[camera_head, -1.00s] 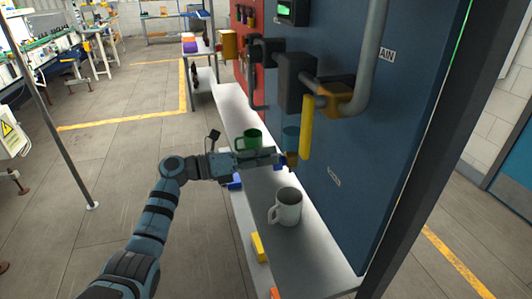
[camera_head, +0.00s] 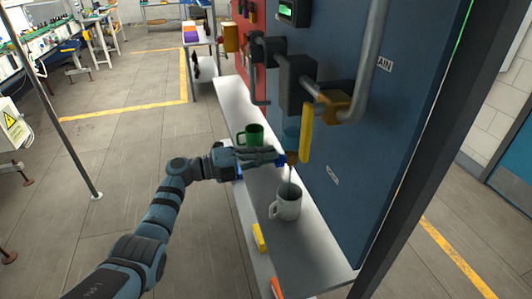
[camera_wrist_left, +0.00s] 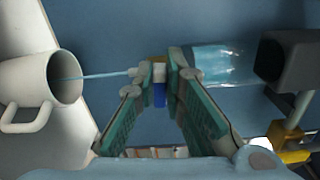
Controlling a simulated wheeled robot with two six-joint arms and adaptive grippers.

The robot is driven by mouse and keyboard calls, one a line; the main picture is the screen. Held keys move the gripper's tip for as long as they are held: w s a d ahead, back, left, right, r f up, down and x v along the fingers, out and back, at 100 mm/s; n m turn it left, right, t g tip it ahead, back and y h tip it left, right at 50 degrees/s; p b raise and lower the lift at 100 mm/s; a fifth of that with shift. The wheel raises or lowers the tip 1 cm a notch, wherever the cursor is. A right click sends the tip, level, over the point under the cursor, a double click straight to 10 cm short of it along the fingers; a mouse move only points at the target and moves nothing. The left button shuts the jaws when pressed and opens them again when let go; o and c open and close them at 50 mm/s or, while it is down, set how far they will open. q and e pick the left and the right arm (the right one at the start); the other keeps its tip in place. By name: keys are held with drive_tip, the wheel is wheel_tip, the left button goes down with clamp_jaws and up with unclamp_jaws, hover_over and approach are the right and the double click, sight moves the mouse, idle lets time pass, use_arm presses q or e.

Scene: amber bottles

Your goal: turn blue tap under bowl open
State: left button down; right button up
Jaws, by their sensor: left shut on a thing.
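The blue tap handle (camera_head: 281,159) sits on a brass tap under a clear bluish bowl (camera_head: 291,137) on the dark blue panel. In the left wrist view the blue handle (camera_wrist_left: 159,95) shows between my fingertips. My left gripper (camera_head: 277,157) is shut on it; its teal fingers (camera_wrist_left: 158,78) stand either side. A thin stream of water (camera_head: 290,178) runs from the tap into a white mug (camera_head: 289,205) below. The bowl (camera_wrist_left: 222,65) holds water in the wrist view. My right gripper is out of view.
A green mug (camera_head: 254,133) stands on the pale shelf (camera_head: 315,245) behind my gripper. A yellow lever (camera_head: 306,130) and grey pipes hang close to the right of the tap. Open floor lies to the left.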

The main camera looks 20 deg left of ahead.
use_arm(q)
drive_tip(key=shift+n, duration=0.5)
drive_tip(key=shift+f, duration=0.1)
drive_tip(key=c, duration=1.7)
unclamp_jaws()
drive_tip(key=shift+o, duration=0.2)
drive_tip(key=v, duration=1.2)
